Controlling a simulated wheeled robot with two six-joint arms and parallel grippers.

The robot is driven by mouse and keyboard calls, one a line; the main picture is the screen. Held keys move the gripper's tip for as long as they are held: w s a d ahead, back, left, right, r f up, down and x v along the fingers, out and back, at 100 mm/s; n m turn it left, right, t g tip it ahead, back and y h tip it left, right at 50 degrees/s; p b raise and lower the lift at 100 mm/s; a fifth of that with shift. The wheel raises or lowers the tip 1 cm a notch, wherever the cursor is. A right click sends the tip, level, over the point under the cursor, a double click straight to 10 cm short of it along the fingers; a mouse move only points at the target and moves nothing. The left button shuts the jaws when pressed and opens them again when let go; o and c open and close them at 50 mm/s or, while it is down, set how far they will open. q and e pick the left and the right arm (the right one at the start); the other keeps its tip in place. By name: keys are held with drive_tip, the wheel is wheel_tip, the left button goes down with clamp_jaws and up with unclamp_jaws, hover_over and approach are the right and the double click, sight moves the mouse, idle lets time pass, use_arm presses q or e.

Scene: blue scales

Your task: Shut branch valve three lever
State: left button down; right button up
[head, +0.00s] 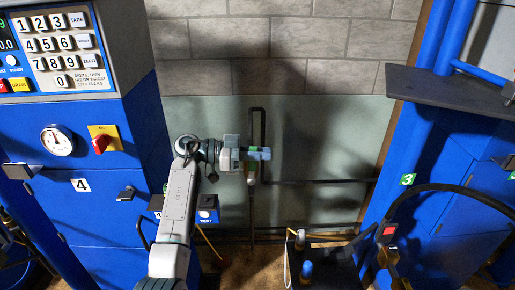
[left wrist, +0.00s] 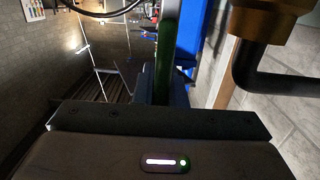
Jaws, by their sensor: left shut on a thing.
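My left gripper (head: 252,162) is in the middle of the head view, in front of the pipe by the back wall. It is shut on a narrow green lever, which is mostly hidden by the gripper in the head view. A long green bar, the lever (left wrist: 165,50), rises from behind the dark jaw (left wrist: 160,120) in the left wrist view. A brass valve fitting (left wrist: 270,20) with a black pipe shows at upper right there, apart from the jaw. The valve's exact lever angle cannot be told.
A blue scale cabinet (head: 100,220) with keypad and dial stands at left. Another blue cabinet (head: 450,210) with a green 3 label (head: 407,179) and dark shelf (head: 450,92) stands at right. An open dark box (head: 330,270) with bottles stands low in the middle.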

use_arm(q)
drive_tip(key=d+y+p, duration=0.1)
drive_tip(key=y+p, duration=0.1)
drive_tip(key=p, duration=0.1)
drive_tip(key=shift+d+f, duration=0.3)
drive_tip(key=shift+d, duration=0.05)
drive_tip(key=c, duration=1.5)
unclamp_jaws()
